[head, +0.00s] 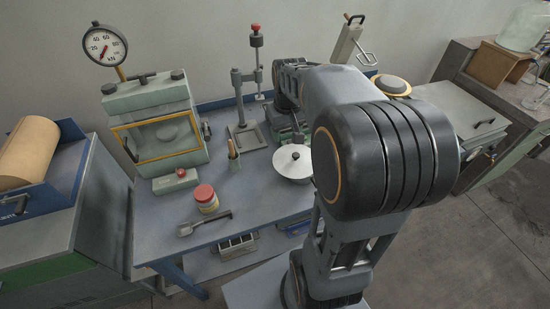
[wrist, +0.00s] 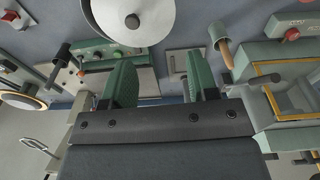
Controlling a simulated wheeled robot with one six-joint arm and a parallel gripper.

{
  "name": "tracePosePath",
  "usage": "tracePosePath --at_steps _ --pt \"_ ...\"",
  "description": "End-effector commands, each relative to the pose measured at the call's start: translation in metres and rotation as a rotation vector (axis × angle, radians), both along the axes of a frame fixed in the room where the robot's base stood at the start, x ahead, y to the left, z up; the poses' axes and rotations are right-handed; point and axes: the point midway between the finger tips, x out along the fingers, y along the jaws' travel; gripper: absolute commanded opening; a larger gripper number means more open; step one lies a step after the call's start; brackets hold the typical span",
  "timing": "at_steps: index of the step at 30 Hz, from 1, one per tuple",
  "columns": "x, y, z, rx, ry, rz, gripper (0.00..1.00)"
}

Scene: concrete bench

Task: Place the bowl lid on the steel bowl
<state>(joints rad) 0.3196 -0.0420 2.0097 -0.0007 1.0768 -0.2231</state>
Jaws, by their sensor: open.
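The bowl lid (head: 293,158) is a pale round disc with a small dark knob, near the bench's right front edge in the head view. It appears to lie level over the steel bowl, with only a thin curve of the bowl (head: 293,180) showing below; exact seating cannot be told. In the wrist view the lid (wrist: 150,24) is at the top, cut off by the frame edge. My gripper (wrist: 160,72) is open, with nothing between its green fingers, and is apart from the lid in that picture. In the head view my arm hides most of it.
A green device (wrist: 112,53) is beside the left finger in the wrist view. The bench (head: 160,226) also holds a red-lidded jar (head: 206,198), a scoop (head: 205,224), a wooden-handled brush (head: 233,153), a press stand (head: 246,134) and a gauge-topped chamber (head: 155,128).

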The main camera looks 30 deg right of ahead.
Motion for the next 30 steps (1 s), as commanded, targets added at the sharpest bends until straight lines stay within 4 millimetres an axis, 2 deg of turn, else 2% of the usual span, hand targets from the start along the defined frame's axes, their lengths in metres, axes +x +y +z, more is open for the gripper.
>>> tracePosePath --at_steps 1,6,12,18,30 --pt "-0.013 0.022 0.007 -0.009 -0.039 0.023 0.54" --pt "-0.055 0.075 0.012 -0.014 -0.145 0.065 0.54" --pt "-0.091 0.107 0.006 -0.001 -0.233 0.096 0.54" --pt "-0.103 0.115 0.001 0.007 -0.264 0.105 0.54" --pt "-0.103 0.115 0.001 0.007 -0.263 0.105 0.54"
